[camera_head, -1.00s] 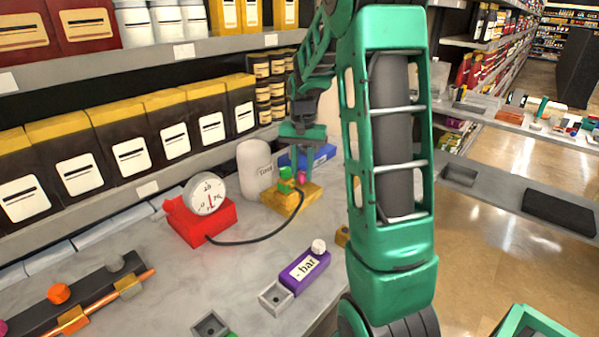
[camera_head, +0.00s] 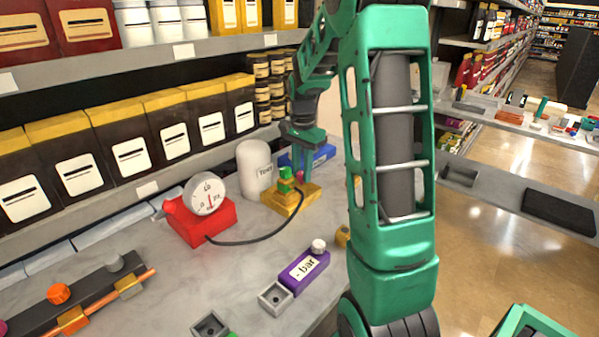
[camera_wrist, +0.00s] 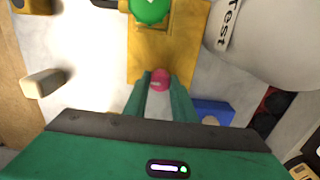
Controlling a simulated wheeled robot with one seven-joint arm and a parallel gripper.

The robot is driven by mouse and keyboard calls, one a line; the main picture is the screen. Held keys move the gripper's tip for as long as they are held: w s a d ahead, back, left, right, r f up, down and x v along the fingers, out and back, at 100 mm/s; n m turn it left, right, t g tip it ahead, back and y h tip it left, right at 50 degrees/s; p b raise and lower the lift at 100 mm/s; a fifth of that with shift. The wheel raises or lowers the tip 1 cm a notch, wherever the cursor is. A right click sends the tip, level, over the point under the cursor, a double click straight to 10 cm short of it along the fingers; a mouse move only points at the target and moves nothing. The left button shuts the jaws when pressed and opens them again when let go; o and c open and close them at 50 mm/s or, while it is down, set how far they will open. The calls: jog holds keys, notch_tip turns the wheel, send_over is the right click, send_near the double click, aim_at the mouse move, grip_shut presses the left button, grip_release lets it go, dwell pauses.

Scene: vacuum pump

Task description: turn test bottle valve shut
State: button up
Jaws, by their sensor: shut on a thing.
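A yellow block (camera_head: 292,200) stands on the bench beside the white test bottle (camera_head: 254,167). A green knob (camera_head: 286,180) is on its near side. A small pink knob (camera_wrist: 159,79) is at its far end and is mostly hidden by my fingers in the head view. My gripper (camera_wrist: 160,90) is shut on the pink knob, with one finger on each side of it. In the wrist view the green knob (camera_wrist: 149,9) is at the top edge and the bottle (camera_wrist: 270,45) is at the right.
A round gauge (camera_head: 205,194) on a red base (camera_head: 199,224) is joined by a black hose (camera_head: 262,240) to the yellow block. A blue block (camera_head: 312,156) is behind my gripper. A shelf of boxes runs along the back.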

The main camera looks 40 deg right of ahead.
aim_at(300, 172)
jog(key=shift+w+a, duration=0.15)
jog(key=shift+a, duration=0.1)
jog(key=o, duration=1.1)
jog(key=shift+c, duration=0.2)
jog(key=shift+d, duration=0.1)
notch_tip(300, 172, up, 11)
jog(key=shift+f, duration=0.1)
jog(key=s+a+f+n, duration=0.2)
jog(key=s+a+n, duration=0.1)
jog(key=s, duration=0.7)
jog(key=s+a+f+n, duration=0.2)
jog(key=s+a+n, duration=0.1)
jog(key=s, duration=0.7)
jog(key=s+a+f+n, duration=0.2)
jog(key=s+a+n, duration=0.2)
jog(key=s, duration=0.6)
jog(key=shift+a+f, duration=0.15)
jog(key=shift+f, duration=0.25)
